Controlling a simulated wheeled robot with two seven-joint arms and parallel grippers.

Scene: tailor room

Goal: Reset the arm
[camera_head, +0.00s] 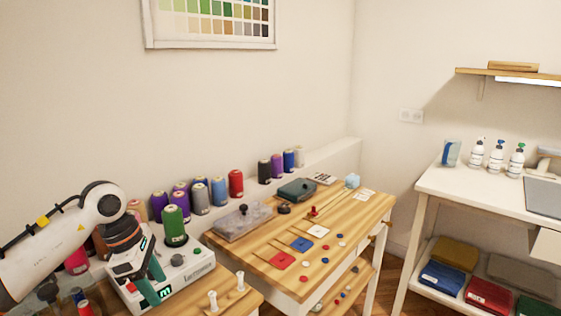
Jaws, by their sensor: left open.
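My left arm comes in from the left side of the head view. Its left gripper (148,284) points down in front of a white machine (187,272) with red and green buttons. The gripper is open, and I see nothing between its fingers. A green thread spool (174,226) stands upright on the machine, just right of the gripper and apart from it. My right gripper is not in view.
A wooden table (262,250) holds a clear box (243,221), fabric squares and buttons. Several thread spools (236,184) line the wall ledge. Two white spools (239,281) stand at the near edge. A white table (462,190) with bottles is at right.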

